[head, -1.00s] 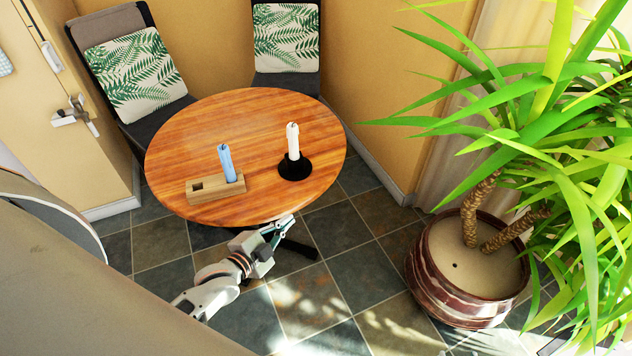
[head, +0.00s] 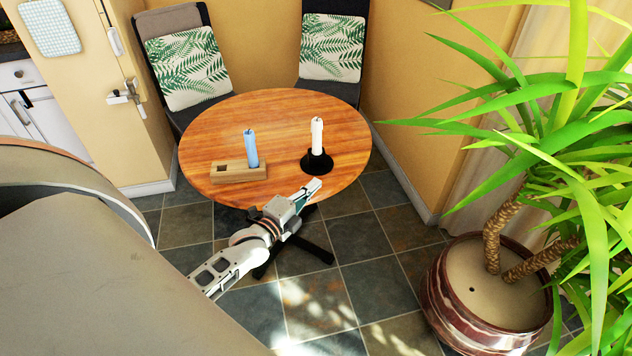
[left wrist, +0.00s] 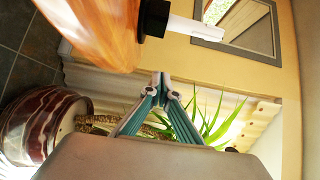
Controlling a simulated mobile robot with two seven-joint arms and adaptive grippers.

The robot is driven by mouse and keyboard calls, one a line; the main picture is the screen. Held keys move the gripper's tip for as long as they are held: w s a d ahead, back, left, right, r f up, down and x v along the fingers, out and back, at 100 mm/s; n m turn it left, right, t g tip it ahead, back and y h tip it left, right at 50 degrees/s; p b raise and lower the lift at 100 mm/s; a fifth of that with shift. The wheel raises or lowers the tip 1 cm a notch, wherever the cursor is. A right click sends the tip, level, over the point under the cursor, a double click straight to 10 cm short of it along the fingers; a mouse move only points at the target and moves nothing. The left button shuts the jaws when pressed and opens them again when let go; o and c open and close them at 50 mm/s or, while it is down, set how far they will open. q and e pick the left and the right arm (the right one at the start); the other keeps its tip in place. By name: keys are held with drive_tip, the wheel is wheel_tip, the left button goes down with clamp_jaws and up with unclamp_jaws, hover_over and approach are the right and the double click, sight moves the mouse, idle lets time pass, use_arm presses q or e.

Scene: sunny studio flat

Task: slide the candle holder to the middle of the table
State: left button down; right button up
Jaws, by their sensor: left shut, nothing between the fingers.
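The round wooden table (head: 225,125) carries a black candle holder (head: 317,163) with an upright white candle (head: 317,134), right of its middle. A wooden block (head: 232,174) with a blue candle (head: 251,148) upright in one of its holes is near the front left edge. My left gripper (head: 316,184) is shut and empty, at the table's front right edge, just in front of the black holder and apart from it. In the left wrist view the shut fingertips (left wrist: 160,76) are below the black holder (left wrist: 154,18) and the table edge (left wrist: 105,35). My right gripper is out of view.
Two chairs with leaf-patterned cushions (head: 187,70) (head: 331,48) stand behind the table. A big potted plant (head: 470,305) is at the right, its leaves reaching towards the table. The tabletop behind the two holders is clear.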

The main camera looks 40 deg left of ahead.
sight(314, 158)
use_arm(q)
drive_tip(key=w+b, duration=0.1)
drive_tip(key=w, duration=0.7)
drive_tip(key=shift+f, duration=0.1)
drive_tip(key=a, duration=0.1)
drive_tip(key=w+a, duration=0.1)
drive_tip(key=a, duration=0.1)
drive_tip(key=shift+w+a, duration=0.2)
drive_tip(key=shift+a, duration=0.2)
drive_tip(key=shift+a+b, duration=0.35)
drive_tip(key=shift+w+a+b, duration=0.15)
drive_tip(key=shift+w+a, duration=0.05)
drive_tip(key=shift+a, duration=0.35)
drive_tip(key=shift+w+a+b, duration=0.15)
drive_tip(key=shift+a, duration=0.65)
